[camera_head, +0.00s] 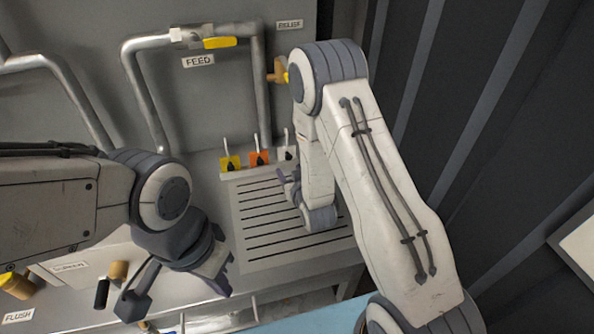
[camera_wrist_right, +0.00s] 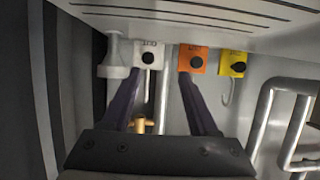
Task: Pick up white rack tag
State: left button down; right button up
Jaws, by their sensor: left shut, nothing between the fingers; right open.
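The white rack tag (camera_head: 289,154) stands at the right end of the row of tags behind the slotted rack, partly hidden by my right arm. In the right wrist view the white tag (camera_wrist_right: 149,54) has a black round spot and sits just beyond the fingertips, nearer the left finger. My right gripper (camera_wrist_right: 162,75) is open with nothing held. In the head view my right gripper (camera_head: 289,182) is mostly hidden by its own arm, close in front of the white tag. My left gripper (camera_head: 224,278) is shut and empty at the rack's left front.
An orange tag (camera_head: 259,157) and a yellow tag (camera_head: 231,163) stand left of the white one; the orange tag (camera_wrist_right: 193,59) is close to my right finger in the wrist view. The slotted rack (camera_head: 258,262) is bare. Pipes with a yellow-handled valve (camera_head: 220,42) rise behind.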

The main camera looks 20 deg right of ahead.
aim_at(289, 157)
jog(key=shift+d+f+t, duration=0.2)
jog(key=shift+d+t, duration=0.2)
jog(key=shift+d, duration=0.45)
jog(key=shift+w, duration=0.2)
jog(key=b+x, duration=0.1)
jog(key=x, duration=0.5)
jog(key=shift+w+d+f, duration=0.1)
jog(key=shift+w+d, duration=0.05)
jog(key=shift+b+x, duration=0.45)
jog(key=shift+x, duration=0.6)
grip_shut()
jog(key=shift+r, duration=0.3)
jog(key=shift+r+p, duration=1.4)
jog(key=shift+r, duration=0.7)
